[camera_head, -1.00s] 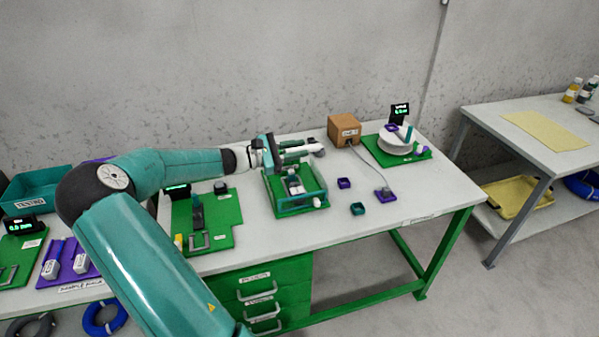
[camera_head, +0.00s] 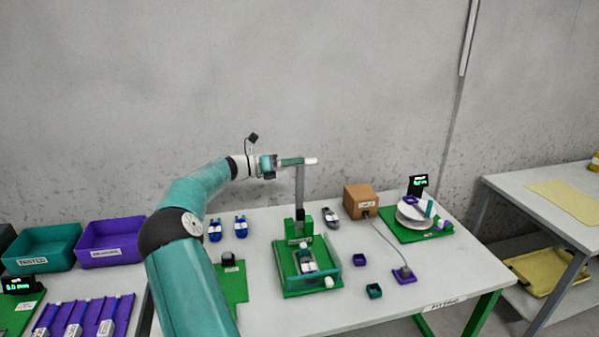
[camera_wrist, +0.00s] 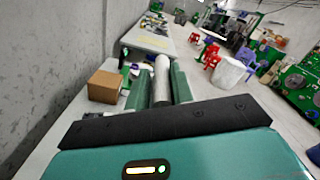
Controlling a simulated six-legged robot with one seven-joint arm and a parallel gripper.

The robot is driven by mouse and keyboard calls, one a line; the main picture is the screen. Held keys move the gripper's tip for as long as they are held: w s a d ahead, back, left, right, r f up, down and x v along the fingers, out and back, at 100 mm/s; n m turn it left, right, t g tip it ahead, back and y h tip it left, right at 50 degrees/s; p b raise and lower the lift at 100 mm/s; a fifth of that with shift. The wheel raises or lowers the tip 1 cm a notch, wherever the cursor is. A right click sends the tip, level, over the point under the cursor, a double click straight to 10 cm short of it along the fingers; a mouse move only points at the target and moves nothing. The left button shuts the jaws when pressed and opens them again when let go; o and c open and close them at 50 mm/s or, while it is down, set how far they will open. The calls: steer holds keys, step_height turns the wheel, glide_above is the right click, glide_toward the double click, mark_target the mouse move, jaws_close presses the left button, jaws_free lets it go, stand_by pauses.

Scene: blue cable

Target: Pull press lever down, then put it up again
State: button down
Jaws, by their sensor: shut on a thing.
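The press (camera_head: 308,278) is a green frame on the table, with a small block-like part visible inside it. Its grey lever arm (camera_head: 300,186) stands upright at the back of the press. The white lever handle (camera_head: 311,161) sticks out to the right at the top of the arm. My gripper (camera_head: 292,161) is at the top of the lever, well above the table, with its teal fingers around the handle. In the wrist view, the pale round handle (camera_wrist: 162,82) lies between the two green fingers, which are shut on it.
A cardboard box (camera_head: 361,200) stands right of the press, with a green spool station (camera_head: 414,223) beyond it. Small purple and teal cups sit on the table front right. Air around the raised handle looks clear.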

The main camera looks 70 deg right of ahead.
steer(key=w+d+f+n, duration=0.1)
steer(key=w+d+n, duration=0.2)
steer(key=d, duration=0.3)
steer(key=shift+w+d+f+n, duration=0.15)
steer(key=shift+w+f+n, duration=0.25)
steer(key=shift+w, duration=0.05)
stand_by(0.6)
steer(key=c, duration=1.3)
jaws_free()
steer(key=shift+w+d, duration=0.1)
steer(key=v, duration=0.7)
steer(key=shift+a+r, duration=0.2)
steer(key=shift+w, duration=0.1)
